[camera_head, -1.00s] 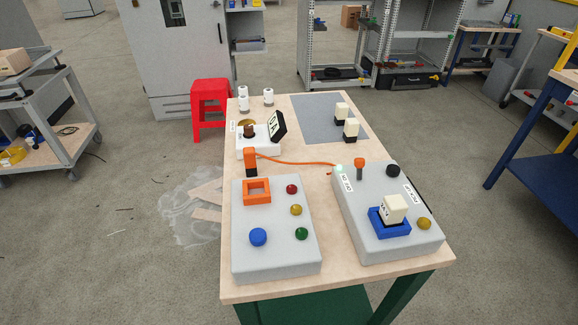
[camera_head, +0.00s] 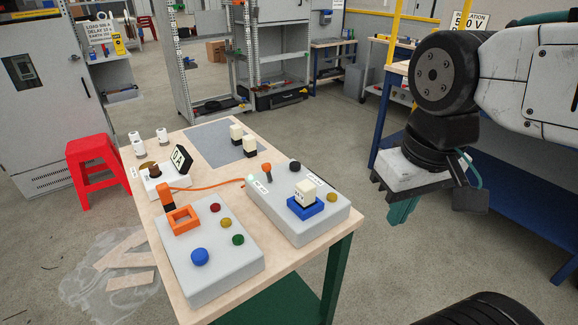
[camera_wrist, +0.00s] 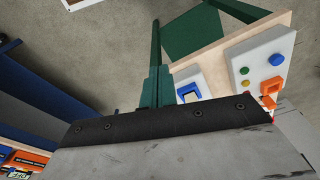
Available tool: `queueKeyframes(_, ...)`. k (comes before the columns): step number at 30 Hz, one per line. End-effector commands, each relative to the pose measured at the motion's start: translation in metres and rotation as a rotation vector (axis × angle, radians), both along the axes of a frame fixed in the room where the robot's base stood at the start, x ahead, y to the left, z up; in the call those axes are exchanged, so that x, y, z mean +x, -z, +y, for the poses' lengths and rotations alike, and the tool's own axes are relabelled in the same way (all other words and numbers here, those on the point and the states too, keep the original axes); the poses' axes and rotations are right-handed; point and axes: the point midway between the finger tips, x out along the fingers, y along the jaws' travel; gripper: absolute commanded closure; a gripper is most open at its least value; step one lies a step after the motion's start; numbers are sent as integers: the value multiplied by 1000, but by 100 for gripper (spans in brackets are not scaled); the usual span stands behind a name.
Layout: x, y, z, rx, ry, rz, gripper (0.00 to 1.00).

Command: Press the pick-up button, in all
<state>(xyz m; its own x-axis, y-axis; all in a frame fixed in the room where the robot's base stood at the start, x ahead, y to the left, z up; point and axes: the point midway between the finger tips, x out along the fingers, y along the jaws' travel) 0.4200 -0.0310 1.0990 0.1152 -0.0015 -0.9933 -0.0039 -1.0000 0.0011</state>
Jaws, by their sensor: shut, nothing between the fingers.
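Two grey control boxes stand on a wooden-topped table (camera_head: 180,313). The right box (camera_head: 318,226) carries a black button (camera_head: 295,166), a yellow button (camera_head: 332,197), an orange-topped lever (camera_head: 266,170), a lit pale green lamp (camera_head: 250,178) and a white block (camera_head: 305,192) in a blue socket (camera_head: 296,209). Its labels are too small to read surely, so I cannot tell which button is pick-up. The left box (camera_head: 215,280) has blue (camera_head: 199,256), red, yellow and green buttons and an orange frame. My gripper (camera_head: 402,211) is shut and empty, right of the table; its green fingers show in the wrist view (camera_wrist: 159,84).
A meter (camera_head: 181,159) on a white base has an orange cable running to the right box. Two cream blocks stand on a grey mat (camera_head: 210,147). A red stool (camera_head: 92,155) is at the left. A blue bench (camera_head: 510,200) stands behind my arm.

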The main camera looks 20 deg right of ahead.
Motion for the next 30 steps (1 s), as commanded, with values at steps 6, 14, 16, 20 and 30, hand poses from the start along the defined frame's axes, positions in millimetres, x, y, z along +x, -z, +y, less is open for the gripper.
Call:
queueKeyframes(6, 43, -3, 19, 151, 147, -26, 100)
queueKeyframes(14, 190, -8, 60, 589, 736, -64, 100)
queueKeyframes(16, 233, -4, 60, 697, 926, -65, 100)
queueKeyframes(20, 301, 10, 48, 852, 1255, -60, 100)
queueKeyframes(30, 371, 39, 20, 1007, 1668, -50, 100)
